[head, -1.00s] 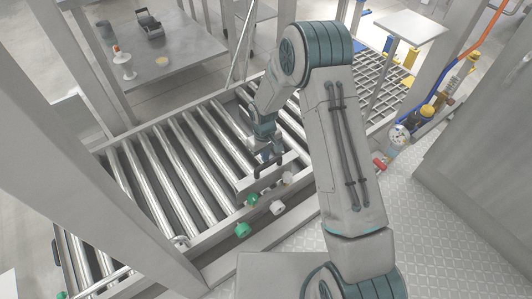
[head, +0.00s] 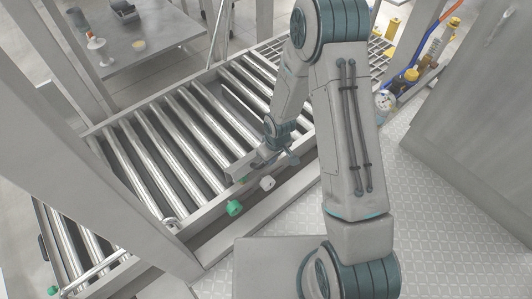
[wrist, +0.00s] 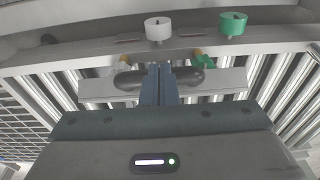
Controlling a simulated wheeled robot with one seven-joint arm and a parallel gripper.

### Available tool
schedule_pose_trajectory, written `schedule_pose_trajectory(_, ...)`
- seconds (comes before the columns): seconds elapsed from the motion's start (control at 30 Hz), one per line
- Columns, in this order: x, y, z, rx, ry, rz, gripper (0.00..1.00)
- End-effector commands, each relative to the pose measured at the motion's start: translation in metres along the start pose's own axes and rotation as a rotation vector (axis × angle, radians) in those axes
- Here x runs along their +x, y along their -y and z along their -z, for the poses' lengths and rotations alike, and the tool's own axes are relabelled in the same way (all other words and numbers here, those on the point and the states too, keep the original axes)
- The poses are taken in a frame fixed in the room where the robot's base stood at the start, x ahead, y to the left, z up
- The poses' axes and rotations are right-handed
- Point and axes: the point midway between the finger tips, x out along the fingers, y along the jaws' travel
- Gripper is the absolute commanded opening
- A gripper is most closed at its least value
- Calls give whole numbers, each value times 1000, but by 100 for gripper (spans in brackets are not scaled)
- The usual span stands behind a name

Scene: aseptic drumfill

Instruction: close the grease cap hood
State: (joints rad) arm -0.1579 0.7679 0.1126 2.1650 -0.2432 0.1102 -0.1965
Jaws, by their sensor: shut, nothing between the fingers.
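My gripper (head: 278,158) reaches down beside the conveyor's near side rail, and its fingers (wrist: 160,70) are together with nothing between them. Along that rail are a white cap (head: 267,183) and a green cap (head: 234,208). In the wrist view the white cap (wrist: 158,28) is straight ahead of the fingertips and the green cap (wrist: 233,23) is to its right. Nearer the fingertips, a small green part with a brass tip (wrist: 205,62) is on the right and a pale one (wrist: 120,68) on the left. I cannot tell which of these is the grease cap hood.
The roller conveyor (head: 150,150) runs past on the left. A frame post (head: 60,150) stands at the left front. A side table (head: 130,50) with small items is at the back left. Patterned floor (head: 440,220) is clear on the right, beside a grey cabinet (head: 470,120).

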Motion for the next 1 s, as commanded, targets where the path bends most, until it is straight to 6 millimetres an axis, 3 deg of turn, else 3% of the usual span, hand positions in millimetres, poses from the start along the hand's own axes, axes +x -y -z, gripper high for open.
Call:
schedule_pose_trajectory(0.17, 25, -2, -14, -1, -3, 1, 0)
schedule_pose_trajectory(0.3, 38, -3, -22, 1, -127, 2, 0)
schedule_pose_trajectory(1.0, 37, -3, -21, -3, -138, 0, 0)
